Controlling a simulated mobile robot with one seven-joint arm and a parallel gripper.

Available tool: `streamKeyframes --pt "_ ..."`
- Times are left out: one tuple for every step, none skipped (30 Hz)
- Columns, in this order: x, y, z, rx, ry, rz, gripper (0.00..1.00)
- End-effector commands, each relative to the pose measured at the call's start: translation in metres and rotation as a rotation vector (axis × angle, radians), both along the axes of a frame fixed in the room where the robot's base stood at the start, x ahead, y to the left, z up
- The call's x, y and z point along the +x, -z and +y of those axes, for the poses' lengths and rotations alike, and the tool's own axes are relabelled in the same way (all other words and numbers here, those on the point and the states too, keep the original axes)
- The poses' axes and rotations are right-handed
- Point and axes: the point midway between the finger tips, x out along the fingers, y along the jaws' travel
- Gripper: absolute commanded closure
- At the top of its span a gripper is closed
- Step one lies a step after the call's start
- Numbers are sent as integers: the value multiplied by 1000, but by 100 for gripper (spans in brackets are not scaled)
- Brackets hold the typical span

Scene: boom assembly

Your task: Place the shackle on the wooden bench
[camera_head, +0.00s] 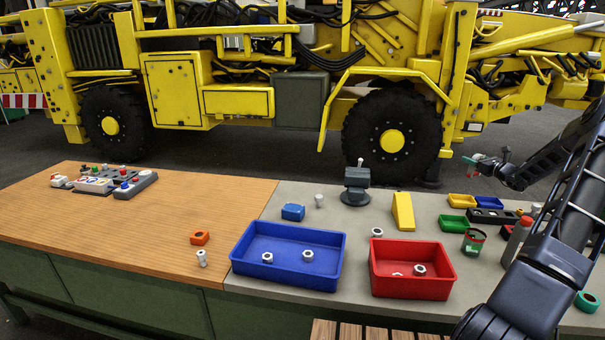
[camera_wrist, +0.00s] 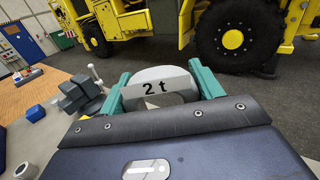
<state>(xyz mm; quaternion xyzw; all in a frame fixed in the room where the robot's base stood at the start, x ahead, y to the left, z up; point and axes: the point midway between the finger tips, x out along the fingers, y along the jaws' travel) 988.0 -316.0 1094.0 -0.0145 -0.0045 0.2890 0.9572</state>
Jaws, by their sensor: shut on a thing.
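The shackle (camera_wrist: 160,84) is a pale grey curved piece marked "2 t". It sits between the two teal fingers of my gripper (camera_wrist: 160,88) in the wrist view. My gripper is shut on it. In the head view my gripper (camera_head: 473,164) is small, at the right, held up beyond the far edge of the grey bench; the shackle is too small to make out there. The wooden bench (camera_head: 160,225) fills the left of the head view, well to the left of my gripper. Its top is mostly bare.
The grey bench top (camera_head: 350,225) adjoins the wooden one and bears a blue tray (camera_head: 285,275), a red tray (camera_head: 410,290), a vise (camera_head: 357,185) and a yellow wedge (camera_head: 403,211). A control box (camera_head: 105,181) and an orange block (camera_head: 200,238) are on the wooden top. A yellow truck (camera_head: 210,85) stands behind.

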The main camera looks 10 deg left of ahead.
Motion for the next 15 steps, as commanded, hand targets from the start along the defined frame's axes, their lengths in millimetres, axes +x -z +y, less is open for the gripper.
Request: streamKeyframes --pt "9 -1 22 0 -22 -2 77" --pt "14 -1 34 0 -33 -4 77" --pt "19 -1 49 0 -48 -4 77" --pt "23 -1 61 0 -59 -4 77" --pt "27 -1 73 0 -69 -4 77" --pt "32 0 89 -1 -84 -5 77" --pt "36 0 100 -1 -94 -4 77" --pt "39 0 112 -2 -105 -5 77" --pt "43 -1 128 -2 -119 -6 77" --pt "46 -1 140 -2 -131 -6 77" --pt "49 -1 152 -2 -141 -7 77" --pt "52 -1 169 -2 -156 -8 77" --pt "55 -1 181 -2 -167 -7 77" --pt "57 -1 193 -2 -178 -7 77" --pt "60 -1 209 -4 -192 -7 77"
